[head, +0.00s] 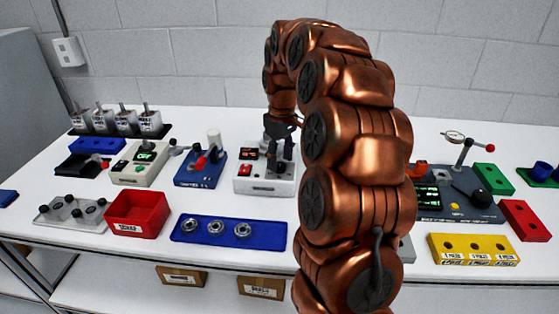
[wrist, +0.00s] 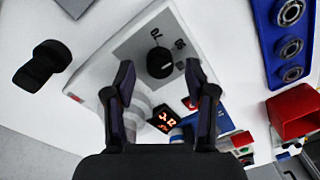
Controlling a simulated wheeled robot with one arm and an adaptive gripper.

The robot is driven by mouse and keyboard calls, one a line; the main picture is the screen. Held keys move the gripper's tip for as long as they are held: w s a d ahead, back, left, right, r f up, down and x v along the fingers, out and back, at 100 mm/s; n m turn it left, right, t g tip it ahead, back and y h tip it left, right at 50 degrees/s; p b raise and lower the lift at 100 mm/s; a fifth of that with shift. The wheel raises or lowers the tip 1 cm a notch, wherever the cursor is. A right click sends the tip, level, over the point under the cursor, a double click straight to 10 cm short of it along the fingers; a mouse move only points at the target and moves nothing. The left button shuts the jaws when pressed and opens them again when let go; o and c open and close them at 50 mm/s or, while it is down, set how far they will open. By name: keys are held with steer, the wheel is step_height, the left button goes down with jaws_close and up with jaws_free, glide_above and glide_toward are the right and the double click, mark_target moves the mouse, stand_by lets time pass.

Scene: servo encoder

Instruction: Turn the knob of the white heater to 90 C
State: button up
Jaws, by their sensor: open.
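The white heater (head: 262,187) stands in the middle of the table in the head view, with a dark display, a red switch and a grey top panel. In the wrist view its black round knob (wrist: 160,62) sits on the grey panel (wrist: 133,48), with dark number marks beside it. The display (wrist: 163,119) shows orange-red digits too small to read surely. My gripper (head: 281,155) is above the heater, pointing down. In the wrist view my gripper (wrist: 160,72) is open, one finger on each side of the knob with gaps. I cannot tell its height above the knob.
A blue tray (head: 212,246) with metal rings lies in front of the heater. A red bin (head: 137,214) and a blue device with a red-tipped lever (head: 200,170) stand left. My arm hides the table right of the heater. A yellow block (head: 475,249) lies further right.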

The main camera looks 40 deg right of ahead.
mark_target(281, 163)
step_height(281, 163, up, 11)
steer(key=shift+w+d, duration=0.15)
steer(key=shift+d, duration=0.1)
stand_by(0.3)
steer(key=shift+a, duration=0.1)
stand_by(0.5)
